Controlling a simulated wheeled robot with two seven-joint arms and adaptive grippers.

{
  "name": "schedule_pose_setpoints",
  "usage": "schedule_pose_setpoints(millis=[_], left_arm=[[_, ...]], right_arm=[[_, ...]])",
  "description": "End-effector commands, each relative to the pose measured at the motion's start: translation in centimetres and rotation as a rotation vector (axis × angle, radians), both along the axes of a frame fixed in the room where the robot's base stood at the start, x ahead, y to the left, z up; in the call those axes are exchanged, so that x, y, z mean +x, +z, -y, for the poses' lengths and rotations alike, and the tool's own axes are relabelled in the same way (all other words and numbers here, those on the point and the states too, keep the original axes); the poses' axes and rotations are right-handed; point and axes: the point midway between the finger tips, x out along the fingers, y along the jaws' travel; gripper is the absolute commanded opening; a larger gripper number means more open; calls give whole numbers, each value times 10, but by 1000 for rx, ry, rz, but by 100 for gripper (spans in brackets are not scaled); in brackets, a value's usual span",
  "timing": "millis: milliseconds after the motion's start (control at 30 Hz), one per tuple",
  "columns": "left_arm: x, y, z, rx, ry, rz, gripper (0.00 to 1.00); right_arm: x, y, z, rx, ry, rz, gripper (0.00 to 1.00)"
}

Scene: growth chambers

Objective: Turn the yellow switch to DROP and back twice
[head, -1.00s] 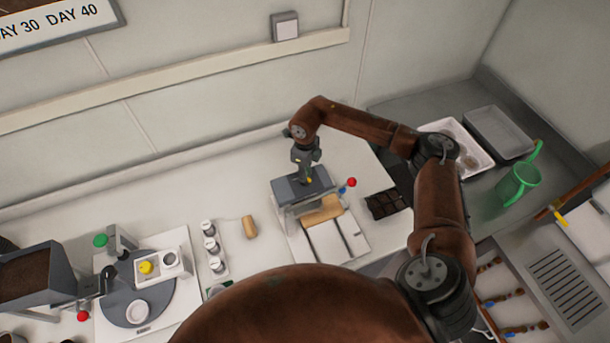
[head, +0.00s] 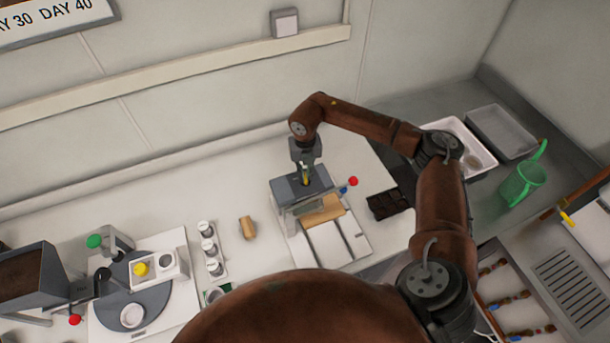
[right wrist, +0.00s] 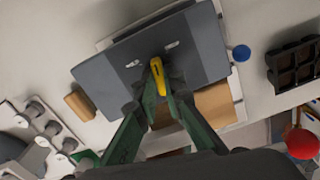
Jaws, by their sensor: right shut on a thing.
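The yellow switch (right wrist: 158,76) sits on top of a dark grey box (right wrist: 205,40), between two small white labels too small to read. In the right wrist view the switch lies between the fingers of my right gripper (right wrist: 161,92), which is shut on it. In the head view the right gripper (head: 305,180) points down onto the grey box (head: 284,190), and a bit of yellow shows between its fingers. The fingers hide part of the switch. My left gripper is not in view.
A tan block (head: 322,211) lies under the box's front.

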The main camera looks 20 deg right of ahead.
Motion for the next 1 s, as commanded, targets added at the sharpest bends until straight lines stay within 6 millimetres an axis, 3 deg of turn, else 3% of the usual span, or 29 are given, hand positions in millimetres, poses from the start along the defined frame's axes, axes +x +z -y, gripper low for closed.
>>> schedule_pose_setpoints(millis=[500, 1000], left_arm=[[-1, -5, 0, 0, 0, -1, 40], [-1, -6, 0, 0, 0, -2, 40]], right_arm=[[2, 2, 0, 3, -442, 4, 0], [2, 2, 0, 3, -621, 5, 0]])
